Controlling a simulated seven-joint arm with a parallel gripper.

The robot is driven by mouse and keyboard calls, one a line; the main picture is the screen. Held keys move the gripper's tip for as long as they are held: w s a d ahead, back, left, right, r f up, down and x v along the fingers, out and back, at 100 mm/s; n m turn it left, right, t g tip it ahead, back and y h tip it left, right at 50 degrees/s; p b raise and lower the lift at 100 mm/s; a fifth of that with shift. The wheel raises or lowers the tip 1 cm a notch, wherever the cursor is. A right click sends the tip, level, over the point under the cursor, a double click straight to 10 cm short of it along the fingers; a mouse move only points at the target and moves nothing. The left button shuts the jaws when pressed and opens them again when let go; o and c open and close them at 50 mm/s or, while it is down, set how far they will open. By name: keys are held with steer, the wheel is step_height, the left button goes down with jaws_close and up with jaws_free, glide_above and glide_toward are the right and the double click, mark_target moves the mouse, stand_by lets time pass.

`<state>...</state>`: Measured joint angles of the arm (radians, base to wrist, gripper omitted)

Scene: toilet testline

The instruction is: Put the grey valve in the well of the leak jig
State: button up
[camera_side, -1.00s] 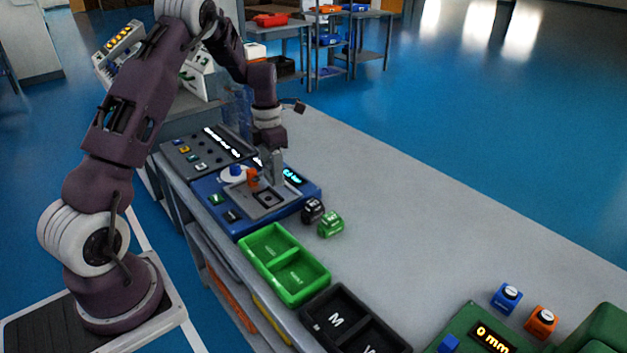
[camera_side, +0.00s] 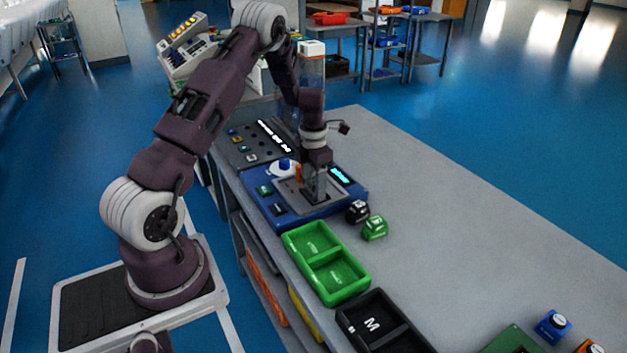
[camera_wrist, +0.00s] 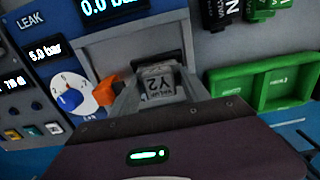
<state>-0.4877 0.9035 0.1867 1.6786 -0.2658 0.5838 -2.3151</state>
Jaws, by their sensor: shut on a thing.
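The grey valve (camera_wrist: 158,84), marked Y2, is held between the two fingers of my gripper (camera_wrist: 155,92) in the wrist view. The blue leak jig (camera_side: 355,191) stands on the bench in the side view, with a grey top plate. My gripper (camera_side: 316,197) points down over the middle of this plate, where the well is. The fingers and valve hide the well, so I cannot tell whether the valve is inside it or just above. An orange part (camera_wrist: 105,89) of the jig is close to the left finger; it also shows in the side view (camera_side: 299,173).
A black valve (camera_side: 357,211) and a green valve (camera_side: 375,228) stand right of the jig. A green two-compartment tray (camera_side: 325,264) and a black tray (camera_side: 380,325) are in front. A grey control panel (camera_side: 252,146) is behind.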

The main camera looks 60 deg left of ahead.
steer(key=shift+f, duration=0.25)
stand_by(0.3)
steer(key=o, duration=1.6)
step_height(320, 180, up, 7)
steer(key=shift+w, duration=0.1)
steer(key=s+d+r+m+t, duration=0.1)
steer(key=s+d+r+m, duration=0.2)
steer(key=d+r+m, duration=0.55)
steer(key=s+d+r+m+t, duration=0.2)
steer(key=s+d+r+m, duration=0.1)
steer(key=d+r+m, duration=0.6)
steer(key=s+d+r+m+t, duration=0.1)
steer(key=s+d+m, duration=0.2)
steer(key=s+m, duration=0.3)
steer(key=s+d+r+m, duration=0.1)
steer(key=s+d+m, duration=0.1)
steer(key=s+m, duration=0.4)
steer(key=s+d+r+m+t, duration=0.1)
steer(key=s+d+m, duration=0.2)
steer(key=s+m, duration=0.3)
steer(key=shift+s+d+r+m+t, duration=0.25)
steer(key=shift+s+d+r+t, duration=0.05)
